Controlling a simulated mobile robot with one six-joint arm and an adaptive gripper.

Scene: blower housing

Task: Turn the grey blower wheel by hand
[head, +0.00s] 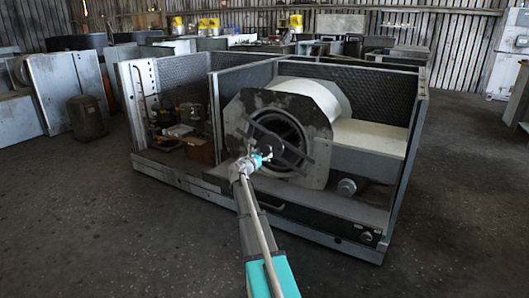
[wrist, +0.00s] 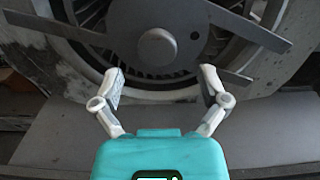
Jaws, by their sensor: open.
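The grey blower wheel (head: 278,132) sits inside the round opening of the blower housing (head: 311,102). Its vanes also show in the wrist view (wrist: 92,18), behind a flat crossbar (wrist: 62,30) and a round hub (wrist: 157,47). My gripper (wrist: 160,80) is open and empty, its two white fingers spread below the hub. In the head view my gripper (head: 254,160) is in front of the lower left part of the opening. I cannot tell whether a fingertip touches the wheel. The crossbar and hub hide part of the wheel.
The open metal cabinet (head: 310,226) surrounds the housing with a sill in front and side walls. Pipes and a compressor (head: 190,113) fill its left bay. A brown tank (head: 87,117) stands at left. The floor (head: 130,235) in front is clear.

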